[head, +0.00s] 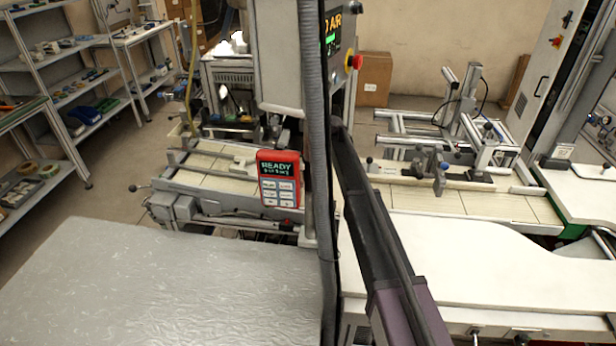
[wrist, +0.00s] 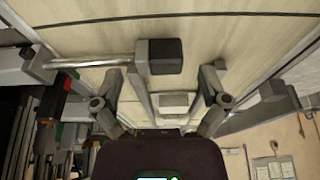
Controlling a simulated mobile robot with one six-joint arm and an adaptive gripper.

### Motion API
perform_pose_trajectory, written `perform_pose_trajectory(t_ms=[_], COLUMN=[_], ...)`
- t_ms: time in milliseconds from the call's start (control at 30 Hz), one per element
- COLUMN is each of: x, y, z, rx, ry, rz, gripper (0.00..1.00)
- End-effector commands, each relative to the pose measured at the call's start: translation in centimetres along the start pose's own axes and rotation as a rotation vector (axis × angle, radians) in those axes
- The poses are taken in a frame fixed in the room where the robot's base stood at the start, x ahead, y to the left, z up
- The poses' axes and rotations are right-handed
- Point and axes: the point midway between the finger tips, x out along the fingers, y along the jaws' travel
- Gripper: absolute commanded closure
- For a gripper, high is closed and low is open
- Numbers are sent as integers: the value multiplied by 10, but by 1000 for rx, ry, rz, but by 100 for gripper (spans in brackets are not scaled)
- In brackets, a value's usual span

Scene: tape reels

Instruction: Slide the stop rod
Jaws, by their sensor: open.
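A shiny metal rod (wrist: 95,62) runs sideways across the wrist view from a grey clamp (wrist: 40,65) at the left. Its right end meets a grey block with a dark square pad (wrist: 165,56); I take this to be the stop rod. My gripper (wrist: 162,76) is open, with its two fingers spread wide on either side of the block. The fingers show no grip on anything. I cannot tell how far their tips are from the rod. In the head view my arm and a grey column hide the gripper, and I cannot make out the rod there.
A pale slatted conveyor bed (wrist: 230,40) lies beyond the rod. In the head view, a red control panel (head: 279,178) reading "READY" stands near the conveyor. A grey table (head: 150,285) fills the front left; a white worktop (head: 490,265) lies at the right.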

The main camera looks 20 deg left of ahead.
Motion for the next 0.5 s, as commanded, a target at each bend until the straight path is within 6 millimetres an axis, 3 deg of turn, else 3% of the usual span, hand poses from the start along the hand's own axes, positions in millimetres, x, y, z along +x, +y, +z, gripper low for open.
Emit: perform_pose_trajectory(t_ms=[200, 500], x=[15, 18], y=[0, 0], z=[1, 0], rx=[0, 1], ry=[0, 0], rz=[0, 0], gripper=[6, 6])
